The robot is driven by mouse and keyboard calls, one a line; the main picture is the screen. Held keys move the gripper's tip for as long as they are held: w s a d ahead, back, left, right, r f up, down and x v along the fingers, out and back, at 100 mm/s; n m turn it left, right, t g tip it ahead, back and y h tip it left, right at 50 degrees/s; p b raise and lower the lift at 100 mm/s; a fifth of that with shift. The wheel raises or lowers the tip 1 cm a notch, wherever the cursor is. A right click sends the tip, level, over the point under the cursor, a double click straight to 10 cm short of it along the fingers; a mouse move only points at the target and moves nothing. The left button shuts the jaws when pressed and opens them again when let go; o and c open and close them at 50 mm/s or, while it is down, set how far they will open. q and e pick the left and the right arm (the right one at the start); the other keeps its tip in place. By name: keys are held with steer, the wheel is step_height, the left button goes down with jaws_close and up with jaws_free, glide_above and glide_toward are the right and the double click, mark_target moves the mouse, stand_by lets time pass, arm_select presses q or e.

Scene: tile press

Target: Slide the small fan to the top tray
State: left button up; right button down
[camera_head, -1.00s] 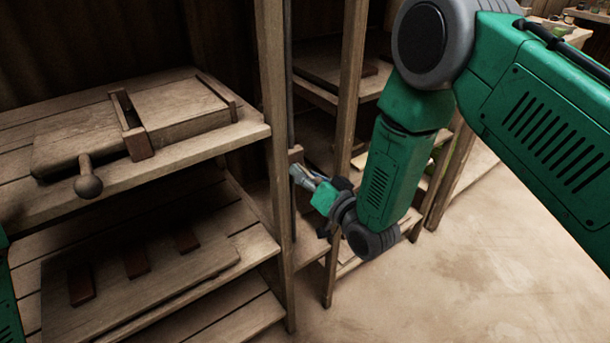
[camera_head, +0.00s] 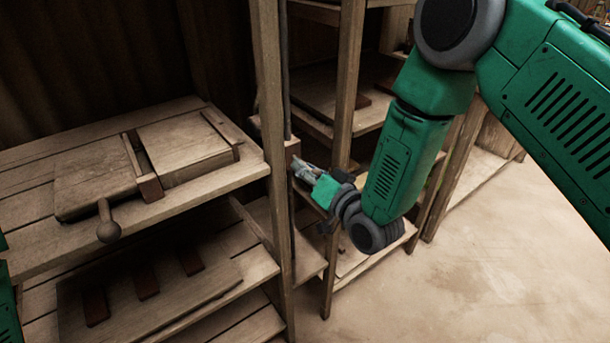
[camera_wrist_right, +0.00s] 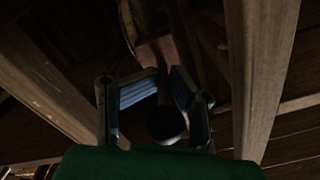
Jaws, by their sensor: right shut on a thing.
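No fan can be made out in these views. My right gripper (camera_head: 305,173) reaches in beside a wooden post (camera_head: 272,110). In the right wrist view its two fingers (camera_wrist_right: 162,118) are closed around a dark round knob (camera_wrist_right: 167,124), its outline dim. A small wooden block (camera_head: 292,150) on a vertical metal rod (camera_head: 286,75) is directly at the fingertips. Whether knob and block are joined is hard to see. The upper shelf (camera_head: 215,195) holds a wooden press (camera_head: 190,148) with a ball handle (camera_head: 108,231). My left gripper is out of view.
A lower shelf (camera_head: 255,262) holds a flat board (camera_head: 185,298) with several dark strips. Another shelving unit with a post (camera_head: 343,110) stands close behind my right wrist. The floor (camera_head: 480,260) to the right is clear.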

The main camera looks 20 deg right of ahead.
step_height(320, 180, up, 43)
steer(key=p, duration=2.4)
steer(key=shift+w+f, duration=0.15)
steer(key=c, duration=1.7)
jaws_free()
steer(key=shift+o, duration=0.4)
steer(key=shift+s+f, duration=0.1)
steer(key=shift+s, duration=0.1)
steer(key=v, duration=0.7)
steer(key=shift+d, duration=0.15)
